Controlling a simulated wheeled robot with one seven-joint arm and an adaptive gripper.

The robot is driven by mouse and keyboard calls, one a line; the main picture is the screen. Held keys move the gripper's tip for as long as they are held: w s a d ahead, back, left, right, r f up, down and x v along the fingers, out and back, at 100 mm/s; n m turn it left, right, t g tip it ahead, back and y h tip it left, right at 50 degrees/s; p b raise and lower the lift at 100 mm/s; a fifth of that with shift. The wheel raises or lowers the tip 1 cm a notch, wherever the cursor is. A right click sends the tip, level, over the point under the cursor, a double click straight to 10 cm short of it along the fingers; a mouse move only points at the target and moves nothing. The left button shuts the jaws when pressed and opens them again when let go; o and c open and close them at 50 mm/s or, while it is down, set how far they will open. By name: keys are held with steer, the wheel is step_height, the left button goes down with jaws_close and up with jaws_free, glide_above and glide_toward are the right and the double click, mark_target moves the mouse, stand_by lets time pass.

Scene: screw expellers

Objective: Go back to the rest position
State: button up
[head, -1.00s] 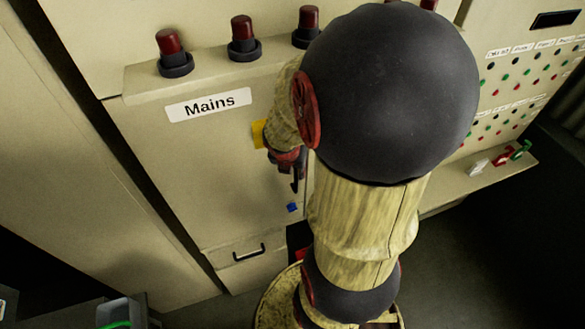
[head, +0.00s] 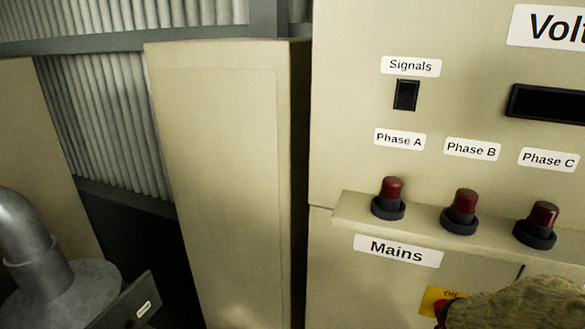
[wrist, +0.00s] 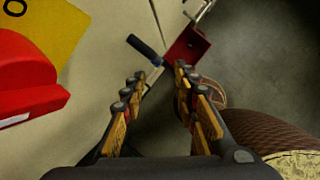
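My gripper (wrist: 159,74) shows in the wrist view with its two fingers spread and nothing between them, so it is open and empty. A large red switch part (wrist: 30,85) on a yellow plate (wrist: 55,25) is close by at the left of the wrist view, apart from the fingers. In the head view only a piece of my arm shows at the bottom right, in front of the Mains cabinet panel (head: 345,285). It partly covers the yellow switch plate (head: 432,300). My gripper is out of the head view.
A red object (wrist: 187,45) and a dark handle (wrist: 145,47) lie beyond the fingertips in the wrist view. Red lamps, one of them the Phase A lamp (head: 391,192), stand on a ledge. A grey pipe (head: 35,255) is at lower left. Bare floor (wrist: 265,60) shows at right.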

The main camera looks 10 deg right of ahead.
steer(key=a+f+m+t+y+b, duration=0.1)
steer(key=a+f+m+b, duration=0.2)
steer(key=a+m+b, duration=0.3)
steer(key=a+f+m+t+y+b, duration=0.1)
steer(key=a+f+m+b, duration=0.3)
steer(key=a+m+b, duration=0.3)
steer(key=s+a+f+m+t+y+b, duration=0.1)
steer(key=a+m+b, duration=0.5)
steer(key=a+b, duration=0.8)
step_height(320, 180, down, 2)
steer(key=shift+a+f+t+y+b, duration=0.2)
steer(key=shift+a+t+y+b, duration=0.3)
steer(key=shift+b, duration=0.75)
steer(key=shift+s+d, duration=0.1)
steer(key=shift+d, duration=0.05)
